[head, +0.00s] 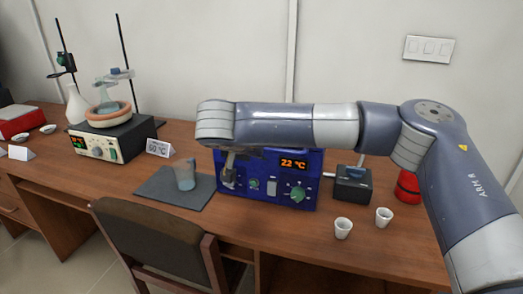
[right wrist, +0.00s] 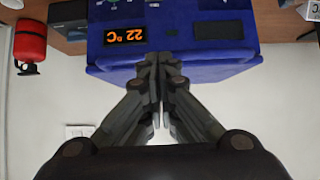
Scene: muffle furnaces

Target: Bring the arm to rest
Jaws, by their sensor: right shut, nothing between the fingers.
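My right arm (head: 330,122) reaches in from the right in the head view and stretches left above the blue furnace (head: 265,190). My right gripper (head: 229,165) hangs down in front of the furnace's left part. In the right wrist view the gripper (right wrist: 160,75) has its fingers together with nothing between them. The furnace (right wrist: 215,60) shows upside down behind the fingers, with an orange 22 °C display. Whether the fingers touch the furnace cannot be told. My left gripper is not in view.
A beaker (head: 185,175) stands on a grey mat (head: 165,192). Two white cups (head: 343,228) stand at the front right. A small black device (head: 352,186) and a red extinguisher (head: 406,187) are right of the furnace. A heater with flask (head: 108,138) is at left. A chair (head: 150,240) stands in front.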

